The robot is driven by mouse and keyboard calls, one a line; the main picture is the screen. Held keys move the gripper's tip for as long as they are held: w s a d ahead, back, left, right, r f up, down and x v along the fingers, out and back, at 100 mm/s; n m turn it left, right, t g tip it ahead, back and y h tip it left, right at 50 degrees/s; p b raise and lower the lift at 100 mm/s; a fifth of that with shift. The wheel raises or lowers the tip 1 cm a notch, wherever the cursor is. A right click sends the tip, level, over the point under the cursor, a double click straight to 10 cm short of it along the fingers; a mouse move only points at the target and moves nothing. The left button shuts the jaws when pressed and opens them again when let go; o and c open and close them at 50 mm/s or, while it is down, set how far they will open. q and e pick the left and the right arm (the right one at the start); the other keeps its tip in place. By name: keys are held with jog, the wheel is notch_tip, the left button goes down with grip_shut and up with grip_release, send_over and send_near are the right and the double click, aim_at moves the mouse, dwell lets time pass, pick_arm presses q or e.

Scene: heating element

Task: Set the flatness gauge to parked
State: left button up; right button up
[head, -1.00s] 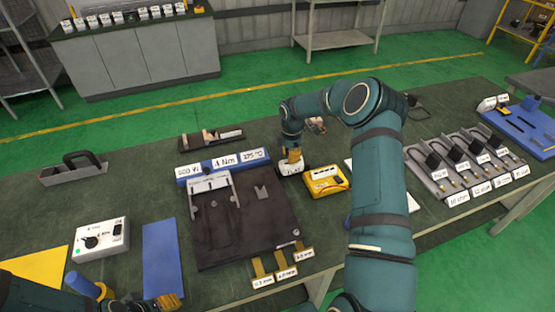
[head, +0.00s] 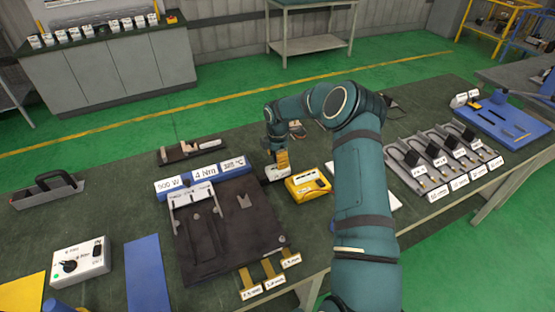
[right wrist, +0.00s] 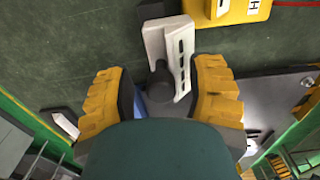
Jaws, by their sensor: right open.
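A small white block (head: 277,173) stands on the bench just left of the yellow meter; I take it for the flatness gauge, but its label is too small to read. My right gripper (head: 282,160) is right above it, pointing down. In the right wrist view the white block (right wrist: 168,45) has dark slots and a dark round knob (right wrist: 161,88). The open fingers of my right gripper (right wrist: 162,100) lie on either side of the knob and the block's near end, with gaps showing. My left gripper is out of view.
The yellow meter (head: 308,185) is close on the right. The dark fixture plate (head: 225,235) and blue label bar (head: 204,178) lie to the left. A white box with a knob (head: 80,260) stands at the left. Several grey trays (head: 430,165) are at the right.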

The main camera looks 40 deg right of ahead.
notch_tip(320, 180, up, 11)
jog(key=shift+r, duration=0.15)
dwell(0.8)
